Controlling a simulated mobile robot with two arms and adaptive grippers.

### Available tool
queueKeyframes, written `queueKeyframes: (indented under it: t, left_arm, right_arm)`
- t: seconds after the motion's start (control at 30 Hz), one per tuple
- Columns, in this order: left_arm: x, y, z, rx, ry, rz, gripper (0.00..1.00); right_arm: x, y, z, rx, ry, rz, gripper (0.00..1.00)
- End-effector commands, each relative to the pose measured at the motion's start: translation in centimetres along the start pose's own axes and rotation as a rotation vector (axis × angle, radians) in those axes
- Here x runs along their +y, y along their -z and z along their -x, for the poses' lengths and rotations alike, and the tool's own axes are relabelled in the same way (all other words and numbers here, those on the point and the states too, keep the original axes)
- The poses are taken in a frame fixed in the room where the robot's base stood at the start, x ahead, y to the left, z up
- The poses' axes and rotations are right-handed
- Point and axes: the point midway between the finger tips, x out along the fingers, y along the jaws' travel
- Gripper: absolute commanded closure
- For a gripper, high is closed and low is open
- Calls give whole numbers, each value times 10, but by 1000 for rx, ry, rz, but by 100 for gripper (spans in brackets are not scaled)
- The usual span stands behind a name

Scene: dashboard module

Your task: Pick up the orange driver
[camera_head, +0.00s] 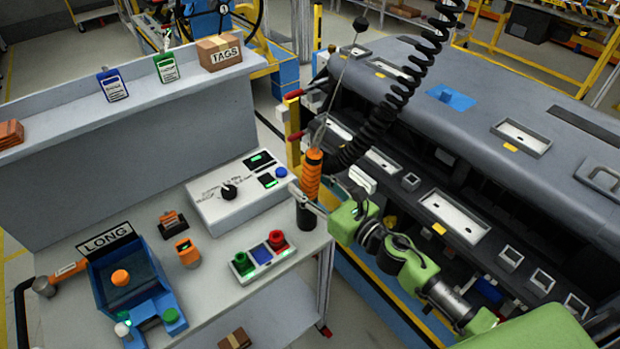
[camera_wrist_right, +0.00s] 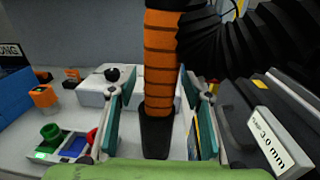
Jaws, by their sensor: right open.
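My right gripper (camera_head: 308,202) reaches in from the right at the driver's lower part. In the right wrist view, the driver (camera_wrist_right: 160,65) stands between the two teal-padded fingers of my right gripper (camera_wrist_right: 160,105). The fingers are open, with a gap visible on each side of the driver. My left gripper is in neither view.
The workbench (camera_head: 215,290) holds a white control box (camera_head: 237,190), a button panel (camera_head: 262,254) and a blue LONG bin (camera_head: 125,275). The grey dashboard module (camera_head: 450,110) fills the right side, close to my right arm. The coiled cable (camera_head: 400,85) rises above the driver.

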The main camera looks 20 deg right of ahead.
Motion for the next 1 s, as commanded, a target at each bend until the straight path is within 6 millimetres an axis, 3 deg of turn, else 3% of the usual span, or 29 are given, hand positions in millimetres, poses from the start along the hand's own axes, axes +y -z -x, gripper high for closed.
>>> queueKeyframes:
  t: [0.13, 0.3, 0.73, 1.0]
  left_arm:
    - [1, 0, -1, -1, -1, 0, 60]
    - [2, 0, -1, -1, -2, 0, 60]
    - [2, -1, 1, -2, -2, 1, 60]
    - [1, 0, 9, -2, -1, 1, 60]
  right_arm:
    - [0, 1, 0, 0, 0, 0, 54]
    - [0, 0, 0, 0, 0, 0, 99]
    - [0, -6, 0, -4, -2, 2, 100]
    - [0, -31, 3, -3, -4, 7, 100]
